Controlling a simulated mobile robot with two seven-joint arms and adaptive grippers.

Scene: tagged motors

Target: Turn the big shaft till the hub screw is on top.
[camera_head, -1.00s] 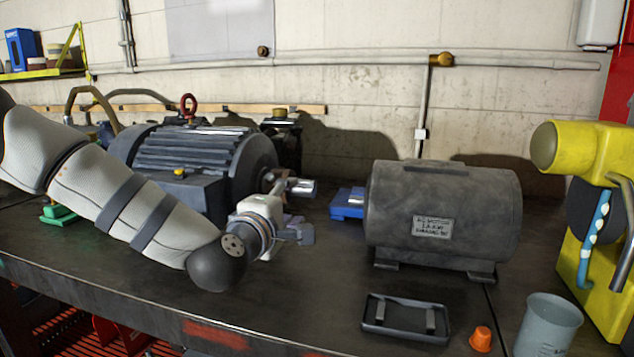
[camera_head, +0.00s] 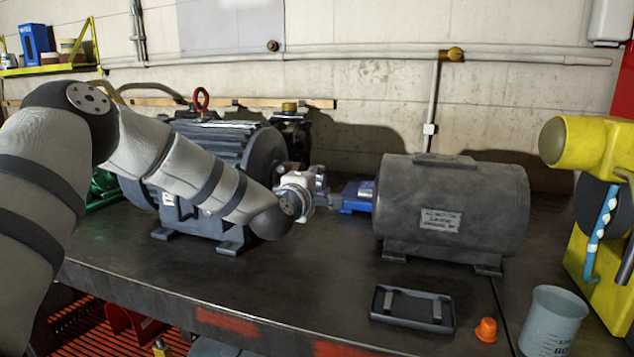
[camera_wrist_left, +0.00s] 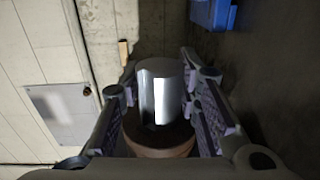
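The dark ribbed motor with a red lifting eye (camera_head: 150,198) stands on the bench at the left, partly behind my left arm. My left gripper (camera_head: 318,190) is at its right-hand, shaft end, and covers the shaft in the head view. In the left wrist view the bright shaft (camera_wrist_left: 160,90) lies between the two fingers of my gripper (camera_wrist_left: 165,105), above a brown round part (camera_wrist_left: 160,143). The fingers look open around it, with narrow gaps beside it. I cannot make out a hub screw. My right gripper is not in view.
A grey motor with a label (camera_head: 450,205) stands to the right, with a blue block (camera_head: 357,197) at its left. A black tray (camera_head: 412,308), an orange cap (camera_head: 486,330) and a grey cup (camera_head: 552,322) are in front. A yellow machine (camera_head: 592,150) stands far right.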

